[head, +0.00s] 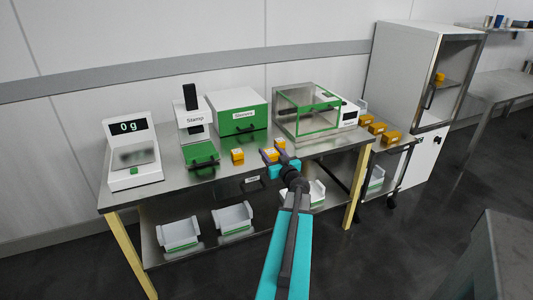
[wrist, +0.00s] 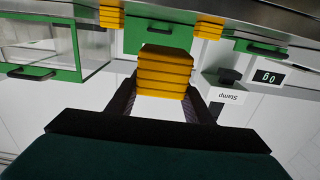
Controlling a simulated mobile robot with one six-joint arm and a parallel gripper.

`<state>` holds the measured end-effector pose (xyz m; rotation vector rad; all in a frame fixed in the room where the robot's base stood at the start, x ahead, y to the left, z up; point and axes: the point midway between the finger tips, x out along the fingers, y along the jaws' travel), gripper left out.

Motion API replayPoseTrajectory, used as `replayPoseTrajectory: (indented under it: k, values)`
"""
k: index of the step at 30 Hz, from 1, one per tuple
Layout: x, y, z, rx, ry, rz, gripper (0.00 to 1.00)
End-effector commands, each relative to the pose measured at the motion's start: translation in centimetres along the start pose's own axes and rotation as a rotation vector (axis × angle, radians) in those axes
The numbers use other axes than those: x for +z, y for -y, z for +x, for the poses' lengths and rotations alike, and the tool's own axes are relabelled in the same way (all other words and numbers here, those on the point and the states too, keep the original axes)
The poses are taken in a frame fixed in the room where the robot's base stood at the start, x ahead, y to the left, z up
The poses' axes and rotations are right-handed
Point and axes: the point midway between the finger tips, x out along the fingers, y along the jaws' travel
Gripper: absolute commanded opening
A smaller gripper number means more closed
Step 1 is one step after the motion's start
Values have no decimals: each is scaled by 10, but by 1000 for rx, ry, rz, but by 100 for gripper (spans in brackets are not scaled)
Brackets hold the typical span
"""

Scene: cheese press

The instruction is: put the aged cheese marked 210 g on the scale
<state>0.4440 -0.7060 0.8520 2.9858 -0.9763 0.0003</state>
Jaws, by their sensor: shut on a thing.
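My gripper (head: 276,160) is shut on an orange block of cheese (wrist: 164,75), which shows ridged sides in the wrist view. In the head view this held cheese (head: 269,155) is near the front of the steel table, right of its middle. I cannot read any weight mark on it. The white scale (head: 140,178) stands at the table's left end, well to the left of my gripper. Its display (head: 128,127) reads 0 g and its plate (head: 133,157) looks empty. The display also shows in the upside-down wrist view (wrist: 269,77).
Two more orange cheeses (head: 237,156) (head: 280,143) are on the table near my gripper. A stamp press (head: 195,120), a green-fronted box (head: 238,113) and a glass-sided green-framed case (head: 308,108) stand behind. Several orange blocks (head: 377,129) lie on a cart at right.

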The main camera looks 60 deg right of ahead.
Motion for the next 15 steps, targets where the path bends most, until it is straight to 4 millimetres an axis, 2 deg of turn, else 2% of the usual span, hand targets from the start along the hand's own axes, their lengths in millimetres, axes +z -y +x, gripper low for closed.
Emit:
replayPoseTrajectory:
  k: [5,8,11,15]
  values:
    - [-2,25,6,-45,-4,-1,19]
    - [-3,53,12,-96,-7,-2,19]
    - [-4,89,18,-163,-11,-4,19]
    - [-6,148,24,-272,-17,-7,19]
